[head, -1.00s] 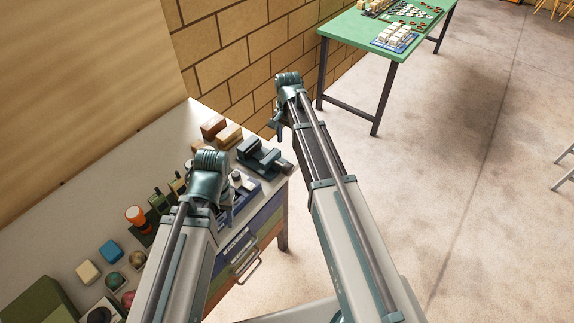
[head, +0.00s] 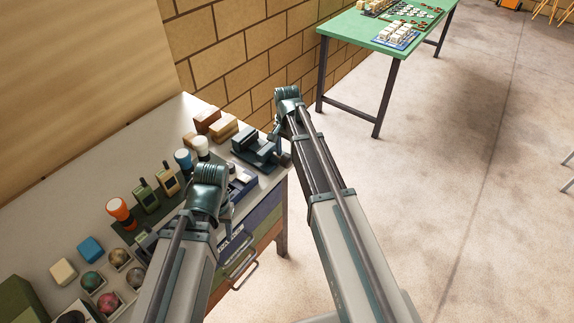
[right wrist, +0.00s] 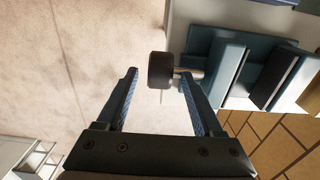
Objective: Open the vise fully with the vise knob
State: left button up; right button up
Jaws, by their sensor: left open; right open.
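The dark teal vise (head: 250,148) sits at the right end of the workbench. Its dark round knob (head: 285,159) sticks out past the bench's right end, over the floor. In the right wrist view the knob (right wrist: 161,71) is on a short rod from the vise (right wrist: 225,68). My right gripper (head: 277,132) is open, with its fingertips (right wrist: 160,77) on either side of the knob, and I see no clear contact. My left gripper (head: 228,208) is open over the bench's front edge, left of the vise, partly hidden by its wrist.
The workbench (head: 60,215) holds wooden blocks (head: 222,128), radios (head: 147,196), an orange-topped item (head: 119,210) and several balls in a tray. A brick wall (head: 235,60) stands behind.

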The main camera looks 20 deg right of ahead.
notch_tip(320, 180, down, 2)
jog(key=shift+f+b, duration=0.1)
jog(key=shift+b, duration=0.45)
jog(key=shift+c, duration=0.3)
grip_shut()
